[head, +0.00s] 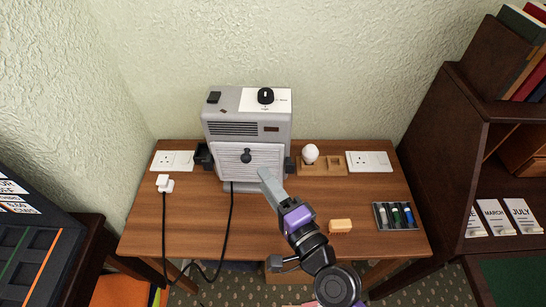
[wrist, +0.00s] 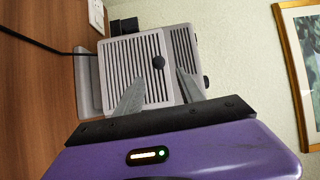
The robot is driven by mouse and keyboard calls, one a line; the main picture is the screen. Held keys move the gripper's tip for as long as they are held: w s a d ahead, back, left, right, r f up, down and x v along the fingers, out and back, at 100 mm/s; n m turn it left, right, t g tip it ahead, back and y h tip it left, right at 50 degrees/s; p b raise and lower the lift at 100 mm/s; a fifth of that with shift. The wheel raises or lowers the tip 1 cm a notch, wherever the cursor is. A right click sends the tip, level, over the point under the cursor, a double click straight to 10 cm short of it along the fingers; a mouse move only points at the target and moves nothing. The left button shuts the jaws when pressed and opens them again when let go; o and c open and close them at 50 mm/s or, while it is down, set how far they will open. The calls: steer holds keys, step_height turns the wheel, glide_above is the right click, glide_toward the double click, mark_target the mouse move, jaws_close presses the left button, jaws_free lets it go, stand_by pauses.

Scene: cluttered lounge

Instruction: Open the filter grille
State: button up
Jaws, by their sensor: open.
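The filter grille (head: 232,163) is a pale slatted panel with a dark round knob (head: 246,156) on the front of a grey box-shaped machine (head: 217,115). In the wrist view the grille (wrist: 126,70) appears turned on its side, with its knob (wrist: 158,62) near its right edge. The grille looks closed against the machine. My gripper (head: 264,173) is in front of the grille's lower right part. In the wrist view my gripper (wrist: 160,92) has its two grey fingers apart, with nothing between them. The knob shows beyond the fingertips, and I see no contact.
A dark shelf (head: 446,135) stands right. The table's front left is mostly clear.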

mark_target(248, 162)
steer(key=shift+a+p+x, duration=0.2)
steer(key=shift+p+x, duration=0.25)
steer(key=shift+x, duration=1.5)
steer(key=shift+a+p+x, duration=0.15)
steer(key=shift+p+x, duration=0.3)
steer(key=shift+x, duration=1.5)
steer(key=shift+s+f, duration=0.1)
steer(key=shift+s, duration=0.1)
jaws_close()
steer(key=shift+m, duration=0.3)
